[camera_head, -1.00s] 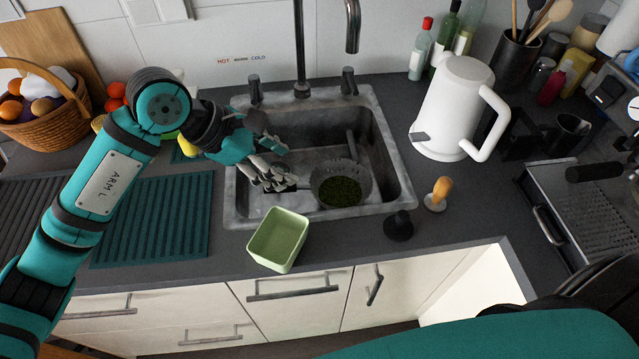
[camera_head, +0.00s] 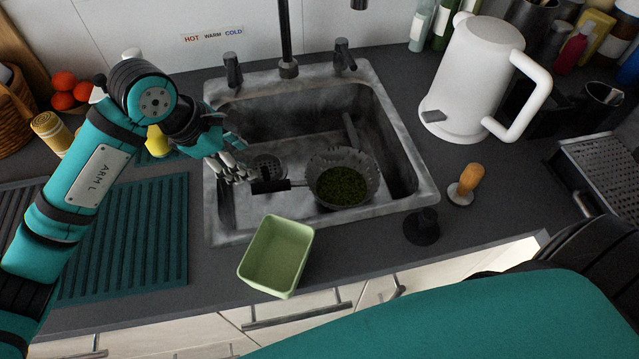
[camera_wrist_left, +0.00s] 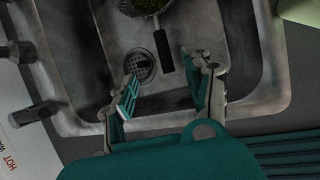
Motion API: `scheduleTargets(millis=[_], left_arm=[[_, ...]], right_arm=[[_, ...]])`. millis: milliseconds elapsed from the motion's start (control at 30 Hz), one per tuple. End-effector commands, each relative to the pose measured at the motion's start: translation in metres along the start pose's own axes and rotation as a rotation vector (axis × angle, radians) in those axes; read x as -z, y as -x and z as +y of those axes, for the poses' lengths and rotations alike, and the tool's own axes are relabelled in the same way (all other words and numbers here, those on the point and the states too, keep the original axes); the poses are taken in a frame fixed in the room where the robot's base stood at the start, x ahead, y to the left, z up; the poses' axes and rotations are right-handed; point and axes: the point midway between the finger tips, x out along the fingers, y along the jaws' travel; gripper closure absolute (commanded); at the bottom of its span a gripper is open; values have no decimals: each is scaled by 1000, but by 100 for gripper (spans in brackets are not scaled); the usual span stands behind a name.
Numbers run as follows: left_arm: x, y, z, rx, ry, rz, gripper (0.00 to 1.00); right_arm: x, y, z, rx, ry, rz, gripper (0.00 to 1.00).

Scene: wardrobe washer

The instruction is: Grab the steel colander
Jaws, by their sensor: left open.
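The steel colander (camera_head: 345,156) sits in the sink with green bits inside. Its dark handle (camera_head: 271,186) points left, toward my left gripper. My left gripper (camera_head: 233,170) is open over the left side of the sink, its fingertips just short of the handle end. In the left wrist view, the open fingers (camera_wrist_left: 165,88) have an empty gap between them. The handle (camera_wrist_left: 163,50) lies ahead of that gap, and only part of the colander bowl (camera_wrist_left: 145,8) shows at the top edge. My right gripper is out of view.
The sink (camera_head: 222,225) has a round drain (camera_head: 267,167) beside the handle and a faucet (camera_head: 287,68) behind. A green tub (camera_head: 276,255) stands at the front edge. A white kettle (camera_head: 470,75), a wooden-handled tool (camera_head: 466,183) and a black stopper (camera_head: 422,227) are at right.

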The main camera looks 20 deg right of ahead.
Motion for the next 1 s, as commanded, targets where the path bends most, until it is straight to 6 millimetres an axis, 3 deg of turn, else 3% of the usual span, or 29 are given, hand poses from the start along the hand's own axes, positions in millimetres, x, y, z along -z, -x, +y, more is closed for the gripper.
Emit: scheduleTargets(millis=[400, 667, 1000], left_arm=[[-2, -84, -1, 4, 1, -3, 49], [-3, -102, -2, 4, 1, -3, 49], [-3, -146, -3, 2, 1, -2, 49]], right_arm=[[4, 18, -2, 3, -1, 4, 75], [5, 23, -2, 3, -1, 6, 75], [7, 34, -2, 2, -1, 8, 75]])
